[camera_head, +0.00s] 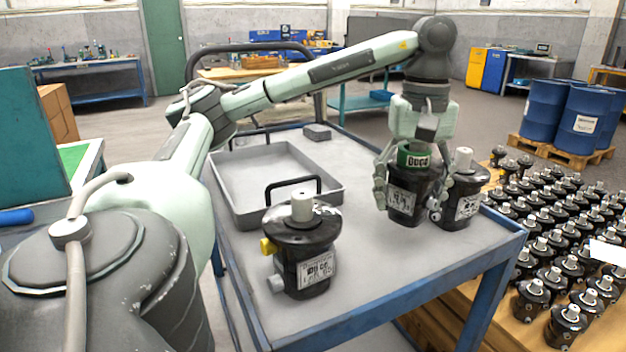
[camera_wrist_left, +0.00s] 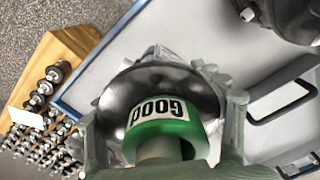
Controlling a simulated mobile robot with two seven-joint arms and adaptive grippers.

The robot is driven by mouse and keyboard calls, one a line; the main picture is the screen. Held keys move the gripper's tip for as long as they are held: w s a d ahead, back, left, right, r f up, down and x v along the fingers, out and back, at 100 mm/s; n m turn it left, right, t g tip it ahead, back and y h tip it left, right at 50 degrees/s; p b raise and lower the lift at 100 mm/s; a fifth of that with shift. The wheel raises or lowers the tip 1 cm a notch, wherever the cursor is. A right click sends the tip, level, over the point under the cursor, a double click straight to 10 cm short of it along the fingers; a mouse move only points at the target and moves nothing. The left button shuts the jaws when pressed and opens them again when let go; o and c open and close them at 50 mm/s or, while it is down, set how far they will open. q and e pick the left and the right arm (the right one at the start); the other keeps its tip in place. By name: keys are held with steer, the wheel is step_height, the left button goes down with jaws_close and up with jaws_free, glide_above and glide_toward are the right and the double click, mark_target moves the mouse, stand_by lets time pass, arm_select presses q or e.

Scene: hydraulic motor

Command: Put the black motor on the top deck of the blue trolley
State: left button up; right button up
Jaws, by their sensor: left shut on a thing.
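My left gripper (camera_head: 411,185) is shut on a black motor (camera_head: 406,208) with a green ring marked GOOD around its top shaft. It holds the motor upright at the right part of the blue trolley's (camera_head: 390,285) grey top deck. I cannot tell whether its base touches the deck. In the left wrist view the fingers (camera_wrist_left: 162,140) straddle this motor (camera_wrist_left: 125,95), with the ring seen from above. A second black motor (camera_head: 466,208) stands close on its right. A third black motor (camera_head: 303,262) with a yellow cap stands nearer, at the deck's front left.
A grey tray (camera_head: 335,215) with black handles lies behind the near motor. A small grey block (camera_head: 317,131) sits at the deck's back. Many black motors (camera_head: 560,265) stand on a wooden pallet at right. The deck's front middle is clear. Blue barrels (camera_head: 582,122) stand beyond.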

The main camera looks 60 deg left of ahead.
arm_select(q)
steer(key=s+a+r+n, duration=0.3)
steer(key=s+a+n, duration=0.35)
steer(key=a, duration=0.55)
steer(key=p, duration=0.1)
glide_above(387, 243)
steer(key=shift+m, duration=0.45)
step_height(387, 243, down, 7)
steer(key=shift+r, duration=0.2)
steer(key=shift+f, duration=1.95)
steer(key=shift+w+f, duration=0.1)
steer(key=shift+f, duration=0.05)
arm_select(e)
step_height(387, 243, down, 3)
steer(key=shift+s+a+r, duration=0.1)
steer(key=shift+a, duration=0.05)
arm_select(q)
steer(key=shift+f, duration=0.1)
arm_select(e)
steer(key=shift+s, duration=0.1)
arm_select(q)
steer(key=o, duration=1.5)
steer(key=shift+f, duration=0.1)
steer(key=o, duration=0.4)
arm_select(e)
steer(key=shift+w+r, duration=0.2)
steer(key=shift+r, duration=0.05)
